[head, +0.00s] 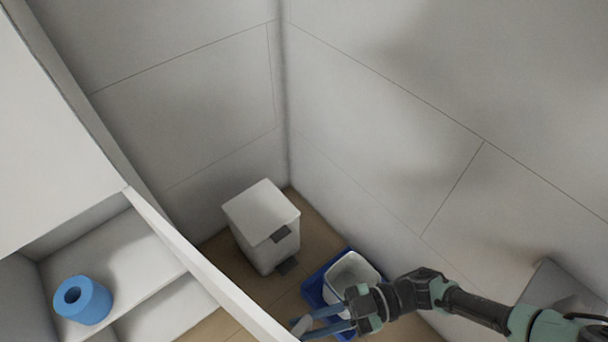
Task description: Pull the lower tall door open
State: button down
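The lower tall door (205,262) is a white panel on the cabinet at the left. It stands swung out from the cabinet, seen mostly along its top edge, and the inside shelves show behind it. Its lower outer part runs out of the picture at the bottom. My gripper (301,327) is at the bottom centre, beside the outer end of the door. Its two blue fingers point left and have a gap between them. A small pale piece shows at the fingertips; I cannot tell whether it is a handle or whether the fingers grip it.
A blue roll (90,302) stands on the cabinet shelf (125,255). A white pedal bin (262,215) stands in the wall corner. A white tub (352,272) sits in a blue tray (312,287) on the tan floor, close behind my gripper. Tiled walls close off the back and right.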

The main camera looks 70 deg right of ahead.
jog(key=shift+w, duration=0.15)
jog(key=c, duration=0.8)
grip_release()
jog(key=b+v, duration=0.2)
jog(key=v, duration=1.1)
jog(key=shift+b, duration=0.3)
